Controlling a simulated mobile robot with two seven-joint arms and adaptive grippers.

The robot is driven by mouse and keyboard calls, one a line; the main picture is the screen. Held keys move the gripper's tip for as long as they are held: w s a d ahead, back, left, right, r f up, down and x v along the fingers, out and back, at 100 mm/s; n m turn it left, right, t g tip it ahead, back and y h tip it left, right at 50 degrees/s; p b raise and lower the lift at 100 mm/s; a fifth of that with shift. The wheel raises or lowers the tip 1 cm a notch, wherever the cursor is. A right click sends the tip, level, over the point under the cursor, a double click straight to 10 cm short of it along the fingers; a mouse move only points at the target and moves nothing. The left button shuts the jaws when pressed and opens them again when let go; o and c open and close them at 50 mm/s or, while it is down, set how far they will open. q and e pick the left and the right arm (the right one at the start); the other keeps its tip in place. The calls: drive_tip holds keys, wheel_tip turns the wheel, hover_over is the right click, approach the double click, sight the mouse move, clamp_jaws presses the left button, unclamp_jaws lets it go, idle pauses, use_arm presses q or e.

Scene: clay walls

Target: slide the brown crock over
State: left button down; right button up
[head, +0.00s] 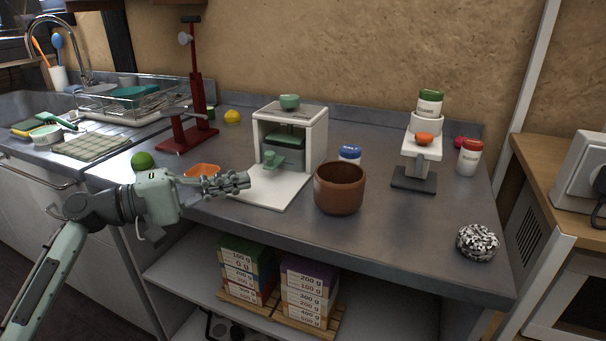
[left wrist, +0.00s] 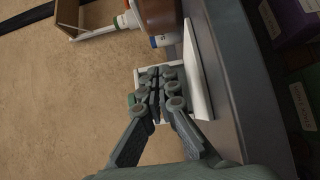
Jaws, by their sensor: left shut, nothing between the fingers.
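The brown crock (head: 339,188) stands upright on the grey counter, right of the white press-like stand's base. It also shows at the top of the left wrist view (left wrist: 160,14), partly cut off by the frame edge. My left gripper (head: 246,180) is shut and empty, over the front of the white base, to the left of the crock with a gap between them. My right gripper is in neither view.
The white stand (head: 291,140) is behind my gripper. An orange bowl (head: 202,171) and green ball (head: 142,160) are to the left. A blue-lidded jar (head: 350,153) is behind the crock. A speckled round pot (head: 477,242) stands at the right; the counter between is clear.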

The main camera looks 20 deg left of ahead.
sight(319, 173)
use_arm(q)
drive_tip(key=p+x, duration=0.1)
drive_tip(key=x, duration=0.6)
drive_tip(key=shift+w+d+r, duration=0.1)
drive_tip(key=shift+d+r, duration=0.05)
drive_tip(key=shift+d, duration=0.05)
drive_tip(key=d+p, duration=0.1)
drive_tip(key=d, duration=0.2)
drive_tip(key=shift+w+d, duration=0.1)
drive_tip(key=shift+d, duration=0.55)
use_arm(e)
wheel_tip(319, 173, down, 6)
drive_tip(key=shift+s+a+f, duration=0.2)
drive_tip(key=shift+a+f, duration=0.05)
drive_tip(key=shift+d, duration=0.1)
